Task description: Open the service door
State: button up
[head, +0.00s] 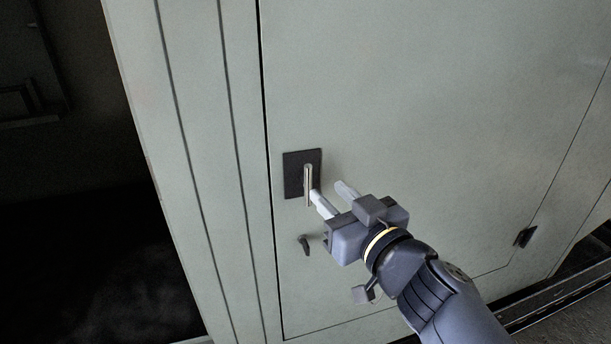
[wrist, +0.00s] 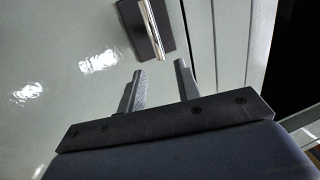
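The service door (head: 420,110) is a pale grey-green panel, and it looks closed, flush with its frame. Its handle (head: 307,182) is a slim metal bar on a dark plate (head: 293,176) near the door's left edge. In the wrist view the handle (wrist: 150,30) lies ahead of the fingertips. My gripper (head: 329,190) is open, with two pale fingers apart and nothing between them. In the head view its left fingertip appears close to the handle's right side; I cannot tell if they touch. In the wrist view the fingers (wrist: 160,70) point toward the handle with a visible gap.
A small dark fitting (head: 305,244) sits on the door below the handle plate. A dark hinge-like piece (head: 525,236) is at the door's lower right. Ribbed frame (head: 195,130) and a dark open space lie to the left. A floor rail (head: 560,300) runs at lower right.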

aim_at(310, 174)
jog(key=b+x, duration=0.2)
jog(key=x, duration=0.6)
jog(key=shift+w+a, duration=0.15)
jog(key=shift+w, duration=0.15)
jog(key=shift+c, duration=0.2)
grip_shut()
